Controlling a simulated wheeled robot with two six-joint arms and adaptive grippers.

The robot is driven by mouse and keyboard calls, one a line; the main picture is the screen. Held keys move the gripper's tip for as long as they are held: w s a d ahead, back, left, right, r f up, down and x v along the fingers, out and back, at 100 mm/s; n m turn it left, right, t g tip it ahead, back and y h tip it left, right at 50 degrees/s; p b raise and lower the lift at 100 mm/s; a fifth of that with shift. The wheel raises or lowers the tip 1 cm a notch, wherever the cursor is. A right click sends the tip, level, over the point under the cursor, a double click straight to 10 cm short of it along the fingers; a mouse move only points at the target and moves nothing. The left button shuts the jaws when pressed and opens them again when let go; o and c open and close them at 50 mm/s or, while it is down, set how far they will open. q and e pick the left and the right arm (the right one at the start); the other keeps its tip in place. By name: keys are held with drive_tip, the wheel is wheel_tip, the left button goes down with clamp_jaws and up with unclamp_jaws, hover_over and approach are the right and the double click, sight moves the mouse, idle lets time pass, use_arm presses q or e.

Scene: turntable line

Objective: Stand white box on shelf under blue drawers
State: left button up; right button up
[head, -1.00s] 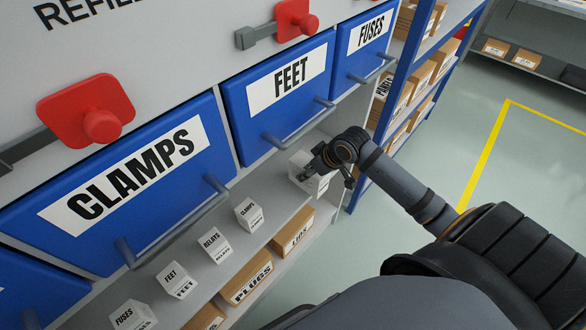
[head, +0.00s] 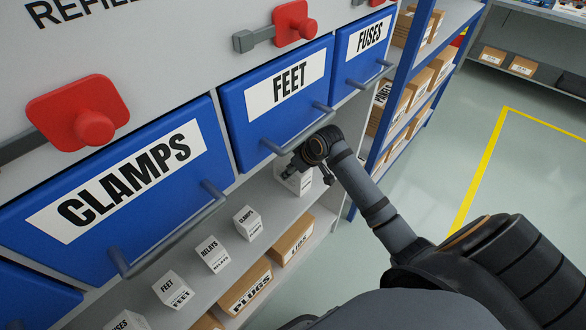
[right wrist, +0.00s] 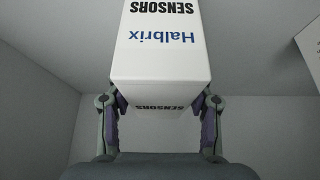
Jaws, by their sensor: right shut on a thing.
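A white box (right wrist: 161,60) marked SENSORS and Halbrix is between the two fingers of my right gripper (right wrist: 161,103), which is shut on it. In the head view the white box (head: 293,181) shows partly behind my right gripper (head: 304,167), below the FEET drawer (head: 275,95). The grey shelf (head: 235,267) runs under the blue drawers. I cannot tell whether the box touches the shelf. My left gripper is not in view.
Small white boxes marked CLAMPS (head: 248,223), RELAYS (head: 212,254) and FEET (head: 171,288) stand in a row on the shelf to the left. Brown cartons (head: 246,287) sit on a lower level. Drawer handles (head: 175,235) jut out above the shelf.

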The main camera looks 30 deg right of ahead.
drive_tip(key=o, duration=1.5)
drive_tip(key=shift+s+r, duration=0.1)
drive_tip(key=shift+r, duration=0.25)
drive_tip(key=p+v, duration=0.2)
drive_tip(key=v, duration=0.8)
drive_tip(key=shift+s+d+r+p, duration=0.1)
drive_tip(key=shift+d+r+p, duration=0.1)
drive_tip(key=shift+p, duration=0.15)
drive_tip(key=shift+s+r, duration=0.25)
drive_tip(key=shift+r, duration=0.15)
